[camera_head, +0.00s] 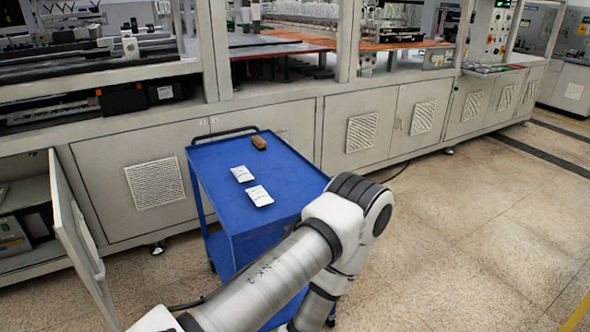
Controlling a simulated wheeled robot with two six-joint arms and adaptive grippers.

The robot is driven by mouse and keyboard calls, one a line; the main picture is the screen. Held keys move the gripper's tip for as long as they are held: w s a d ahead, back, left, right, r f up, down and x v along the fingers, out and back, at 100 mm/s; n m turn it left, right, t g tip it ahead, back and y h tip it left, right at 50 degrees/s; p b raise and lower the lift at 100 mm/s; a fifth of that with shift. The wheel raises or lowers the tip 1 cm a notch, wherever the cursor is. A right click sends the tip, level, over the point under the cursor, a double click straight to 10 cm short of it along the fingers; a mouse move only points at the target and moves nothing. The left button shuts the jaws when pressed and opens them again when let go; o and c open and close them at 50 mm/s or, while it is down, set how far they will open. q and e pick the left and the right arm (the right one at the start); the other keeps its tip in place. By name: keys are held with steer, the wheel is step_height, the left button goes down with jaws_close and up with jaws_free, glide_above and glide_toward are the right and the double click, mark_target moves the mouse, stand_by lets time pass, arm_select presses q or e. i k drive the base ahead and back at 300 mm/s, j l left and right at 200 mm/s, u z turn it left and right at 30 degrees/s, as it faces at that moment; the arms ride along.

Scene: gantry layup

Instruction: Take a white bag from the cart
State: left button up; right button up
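Two small white bags lie flat on top of the blue cart (284,165). One white bag (242,174) is farther back, and the other white bag (260,195) is nearer and slightly to the right. Dark marks show on both bags. They lie close together with a small gap. One of my arms reaches in from the bottom left and bends at the cart's front right corner, hiding that corner. Neither of my grippers shows in the picture.
A brown object (259,143) lies near the cart's back edge. A black handle (234,133) rises there. A long grey machine with cabinets (360,130) stands behind the cart. An open cabinet door (75,235) juts out at left. The floor at right is clear.

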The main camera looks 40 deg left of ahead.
mark_target(258, 194)
steer(key=i+l+u, duration=0.1)
steer(key=i+u, duration=0.35)
steer(key=i, duration=0.2)
steer(key=i+l+u, duration=0.45)
steer(key=i, duration=0.2)
steer(key=i+l+u, duration=0.5)
steer(key=i+j, duration=0.05)
